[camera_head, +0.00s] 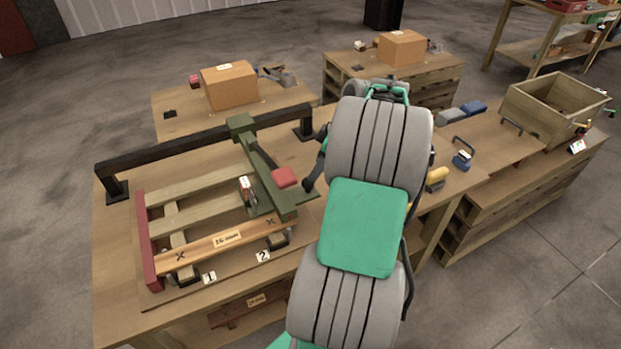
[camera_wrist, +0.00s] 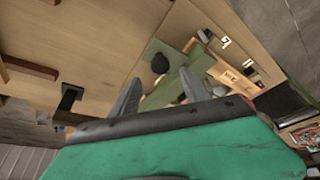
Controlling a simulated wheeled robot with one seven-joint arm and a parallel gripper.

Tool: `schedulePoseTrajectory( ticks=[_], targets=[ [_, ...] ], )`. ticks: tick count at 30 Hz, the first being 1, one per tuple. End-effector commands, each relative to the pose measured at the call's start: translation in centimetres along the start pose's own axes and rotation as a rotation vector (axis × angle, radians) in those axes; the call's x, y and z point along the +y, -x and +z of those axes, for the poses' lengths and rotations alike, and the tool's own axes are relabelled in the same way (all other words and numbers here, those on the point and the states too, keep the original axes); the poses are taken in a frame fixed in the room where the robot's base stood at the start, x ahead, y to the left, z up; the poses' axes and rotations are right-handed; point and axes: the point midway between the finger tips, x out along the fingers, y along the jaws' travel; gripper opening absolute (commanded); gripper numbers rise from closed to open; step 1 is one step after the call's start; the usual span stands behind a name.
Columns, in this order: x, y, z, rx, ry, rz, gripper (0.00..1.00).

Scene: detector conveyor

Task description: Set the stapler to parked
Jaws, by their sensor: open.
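The stapler is most likely the olive-green carriage (camera_head: 242,127) with a dark lever and a red block (camera_head: 285,177), set across a black rail (camera_head: 190,147); I cannot be sure which part is the stapler. It stands toward the right end of a slatted wooden frame (camera_head: 205,241) marked with crosses and number tags. My gripper (camera_wrist: 158,92) is open, its grey fingers apart, near the green part (camera_wrist: 165,82) and a dark round knob (camera_wrist: 160,63). Contact cannot be told. In the head view my arm hides most of the gripper, to the right of the red block.
The frame's red end piece (camera_head: 149,243) is at left. A cardboard box (camera_head: 229,85) stands on a bench behind, another box (camera_head: 402,48) farther back. Bare bench top lies left of the frame.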

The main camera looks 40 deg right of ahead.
Motion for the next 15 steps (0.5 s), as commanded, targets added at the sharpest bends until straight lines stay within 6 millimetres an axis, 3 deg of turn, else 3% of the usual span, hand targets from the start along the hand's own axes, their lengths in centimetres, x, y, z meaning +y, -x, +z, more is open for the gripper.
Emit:
schedulePoseTrajectory(
  ticks=[9, 15],
  targets=[
    [-0.1, -5.6, -0.1, -0.001, -0.005, -0.003, 0.54],
    [-0.1, -6.5, 0.0, -0.002, -0.005, 0.000, 0.54]
  ],
)
